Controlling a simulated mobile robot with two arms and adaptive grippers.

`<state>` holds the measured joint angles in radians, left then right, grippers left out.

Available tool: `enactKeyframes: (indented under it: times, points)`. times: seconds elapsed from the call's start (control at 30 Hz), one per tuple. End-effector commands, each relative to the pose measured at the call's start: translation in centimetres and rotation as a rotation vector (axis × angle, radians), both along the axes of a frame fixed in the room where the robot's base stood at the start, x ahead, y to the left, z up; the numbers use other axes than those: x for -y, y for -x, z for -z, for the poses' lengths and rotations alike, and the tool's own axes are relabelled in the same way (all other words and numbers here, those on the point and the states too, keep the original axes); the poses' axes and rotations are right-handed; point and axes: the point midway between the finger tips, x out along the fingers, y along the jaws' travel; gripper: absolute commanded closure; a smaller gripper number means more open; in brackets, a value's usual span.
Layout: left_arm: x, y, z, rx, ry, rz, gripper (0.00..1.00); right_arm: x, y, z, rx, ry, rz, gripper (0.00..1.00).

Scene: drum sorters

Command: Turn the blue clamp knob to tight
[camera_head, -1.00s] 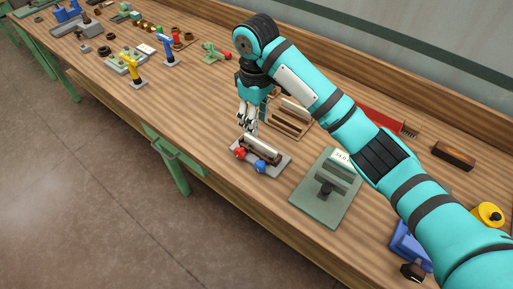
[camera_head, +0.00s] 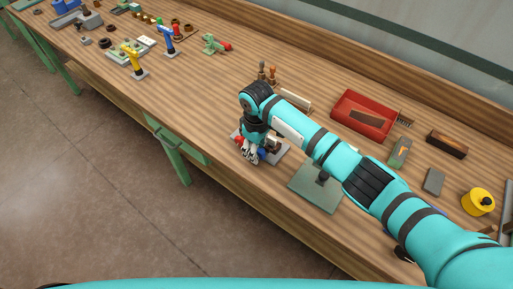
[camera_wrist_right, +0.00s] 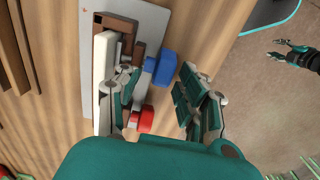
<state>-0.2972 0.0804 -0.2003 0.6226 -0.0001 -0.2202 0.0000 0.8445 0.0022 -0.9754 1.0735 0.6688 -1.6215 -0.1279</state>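The clamp is a grey plate (camera_wrist_right: 155,20) with a brown block and a pale bar, and a blue knob (camera_wrist_right: 160,67) and a red knob (camera_wrist_right: 146,119) on one side. In the head view the blue knob (camera_head: 262,153) is partly hidden by my right gripper (camera_head: 250,155). In the wrist view my right gripper (camera_wrist_right: 163,95) is open, with its fingers on either side of the knobs and a gap to the blue one. My left gripper (camera_wrist_right: 280,48) shows small at the upper right of the wrist view, its fingers apart.
A green plate (camera_head: 313,194) lies right of the clamp. A red tray (camera_head: 364,116), a brown block (camera_head: 446,144) and a yellow round item (camera_head: 478,202) lie further right. A yellow tool (camera_head: 133,62) and a blue tool (camera_head: 167,40) stand to the left. Bare bench lies between.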

Motion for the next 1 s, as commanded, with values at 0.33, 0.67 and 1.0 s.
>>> enactKeyframes:
  times: [0.33,0.67,1.0]
  points:
    - [-0.1,1.4,0.1,-0.022,-0.003,0.0,0.61,0.0,0.0,0.1,0.0,0.0,-0.001,0.7]
    - [0.1,-0.4,0.0,0.007,0.001,0.0,0.61,0.0,0.0,0.1,0.0,0.0,-0.001,1.0]
    - [0.0,0.0,-1.3,0.0,0.0,0.0,0.61,0.1,0.1,-0.2,0.031,-0.046,0.0,1.0]
